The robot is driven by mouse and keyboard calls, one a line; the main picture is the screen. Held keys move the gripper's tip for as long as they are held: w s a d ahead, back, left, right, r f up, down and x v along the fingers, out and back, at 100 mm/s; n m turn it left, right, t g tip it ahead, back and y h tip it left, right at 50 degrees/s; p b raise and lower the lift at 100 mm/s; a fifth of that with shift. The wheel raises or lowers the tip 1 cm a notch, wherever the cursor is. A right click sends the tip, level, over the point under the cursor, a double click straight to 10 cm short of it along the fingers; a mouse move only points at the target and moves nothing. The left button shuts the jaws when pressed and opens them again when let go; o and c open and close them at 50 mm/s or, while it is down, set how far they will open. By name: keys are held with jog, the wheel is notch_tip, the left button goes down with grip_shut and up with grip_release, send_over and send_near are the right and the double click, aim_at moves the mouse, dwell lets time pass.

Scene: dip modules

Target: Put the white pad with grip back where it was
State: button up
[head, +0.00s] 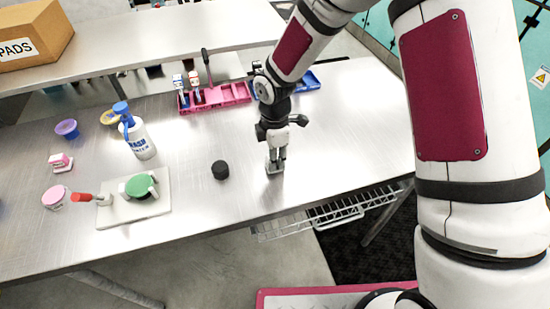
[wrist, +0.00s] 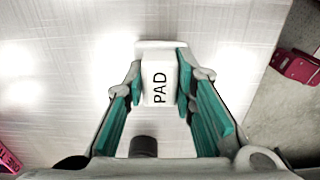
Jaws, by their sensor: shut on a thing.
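The white pad with grip (wrist: 160,80) is marked PAD and sits between the teal-lined fingers of my gripper (wrist: 157,92) in the wrist view. My gripper is shut on its grip. In the head view my gripper (head: 277,155) points down over the right half of the steel table, with the small white pad (head: 274,168) at its tips. The pad is at or just above the steel; I cannot tell whether it touches. The fingers hide part of it.
A black round piece (head: 220,170) stands just left of my gripper. A white board (head: 115,212) bears a green-topped piece (head: 138,187). Steel right of my gripper is clear.

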jog(key=shift+f, duration=0.35)
jog(key=shift+f, duration=0.1)
jog(key=o, duration=1)
